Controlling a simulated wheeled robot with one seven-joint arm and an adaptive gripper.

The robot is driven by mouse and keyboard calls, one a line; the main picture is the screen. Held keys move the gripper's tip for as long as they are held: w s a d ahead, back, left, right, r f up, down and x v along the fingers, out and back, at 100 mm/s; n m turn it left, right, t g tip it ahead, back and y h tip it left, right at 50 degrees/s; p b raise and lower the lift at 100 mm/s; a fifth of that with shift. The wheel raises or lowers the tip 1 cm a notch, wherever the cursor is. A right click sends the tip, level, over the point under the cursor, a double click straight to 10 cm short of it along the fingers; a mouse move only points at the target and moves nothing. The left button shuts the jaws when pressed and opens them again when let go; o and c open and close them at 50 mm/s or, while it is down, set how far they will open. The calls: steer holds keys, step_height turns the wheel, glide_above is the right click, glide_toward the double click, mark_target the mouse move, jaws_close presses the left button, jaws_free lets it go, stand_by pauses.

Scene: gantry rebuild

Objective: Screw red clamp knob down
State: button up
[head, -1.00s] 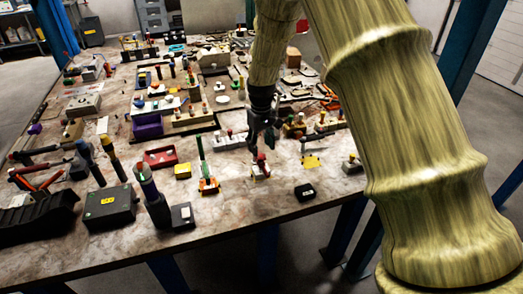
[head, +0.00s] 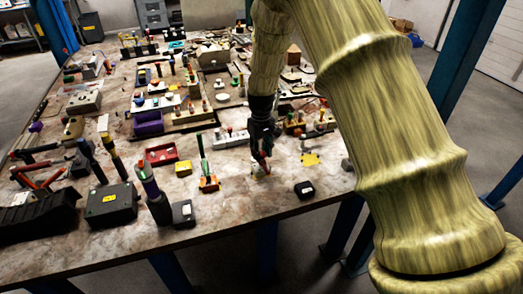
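The red knob on this clamp is almost wholly hidden behind the fingers. The gripper is too small and dark here to tell whether the fingers are apart or closed on the knob.
An orange-based piece with a tall green handle (head: 205,172) stands close left of the gripper. A small black box (head: 304,189) lies to the right, near the table edge. A yellow plate (head: 310,159) and a white block (head: 232,138) are also close. The table behind is crowded.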

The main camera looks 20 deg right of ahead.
steer(key=shift+w+m, duration=0.1)
steer(key=shift+m, duration=2.1)
steer(key=o, duration=0.9)
steer(key=shift+o, duration=0.2)
step_height(320, 180, up, 12)
